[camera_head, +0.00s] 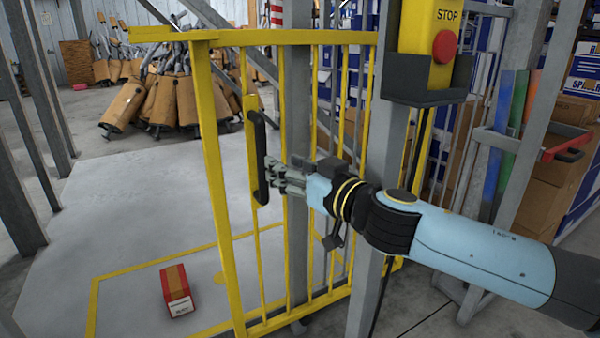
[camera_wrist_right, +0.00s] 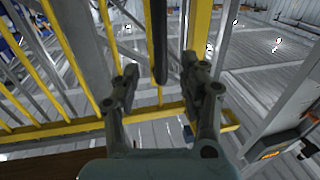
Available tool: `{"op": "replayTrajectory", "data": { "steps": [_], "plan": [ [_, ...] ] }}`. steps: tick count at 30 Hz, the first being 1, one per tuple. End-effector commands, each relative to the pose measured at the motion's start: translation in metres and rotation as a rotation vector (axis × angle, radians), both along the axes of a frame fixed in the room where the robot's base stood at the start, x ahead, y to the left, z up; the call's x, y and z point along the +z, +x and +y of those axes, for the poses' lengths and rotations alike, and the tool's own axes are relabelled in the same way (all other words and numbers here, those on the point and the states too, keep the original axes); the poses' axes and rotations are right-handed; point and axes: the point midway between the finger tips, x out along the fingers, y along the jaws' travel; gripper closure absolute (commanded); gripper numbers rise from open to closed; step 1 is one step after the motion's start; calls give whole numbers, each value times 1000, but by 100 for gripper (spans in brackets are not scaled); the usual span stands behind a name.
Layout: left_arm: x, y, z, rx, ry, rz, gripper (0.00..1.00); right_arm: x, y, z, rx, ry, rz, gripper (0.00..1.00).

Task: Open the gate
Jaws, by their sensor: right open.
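The yellow barred gate (camera_head: 214,180) stands at the middle left of the head view, with a black vertical handle (camera_head: 260,157) on a yellow plate. My right gripper (camera_head: 272,176) is at the handle's right side, at its middle height. In the right wrist view the fingers of my right gripper (camera_wrist_right: 159,68) are apart, and the lower end of the black handle (camera_wrist_right: 159,45) lies in line with the gap between them. Whether the fingers touch the handle is not clear. The gate's bars (camera_wrist_right: 72,55) also show there. My left gripper is out of view.
A yellow box with a red STOP button (camera_head: 444,46) is on a grey post right of the gate. A red box (camera_head: 176,290) lies on the floor inside a yellow outline. The grey floor left of the gate is mostly clear.

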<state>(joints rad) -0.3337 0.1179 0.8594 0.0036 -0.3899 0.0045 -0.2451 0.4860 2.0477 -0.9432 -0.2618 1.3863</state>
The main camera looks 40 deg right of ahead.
Motion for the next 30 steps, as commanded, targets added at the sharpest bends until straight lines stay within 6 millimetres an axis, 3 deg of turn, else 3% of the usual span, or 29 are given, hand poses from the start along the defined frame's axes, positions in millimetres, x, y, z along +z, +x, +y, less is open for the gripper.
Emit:
{"op": "replayTrajectory", "data": {
  "steps": [3, 9, 30],
  "plan": [
    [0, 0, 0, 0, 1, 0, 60, -1, -18, 1, 2, -3, 3, 56],
    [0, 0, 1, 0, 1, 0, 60, 0, -32, 2, 1, 0, 0, 56],
    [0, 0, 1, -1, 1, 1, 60, 0, -33, 1, 0, 2, 0, 56]
  ]
}}
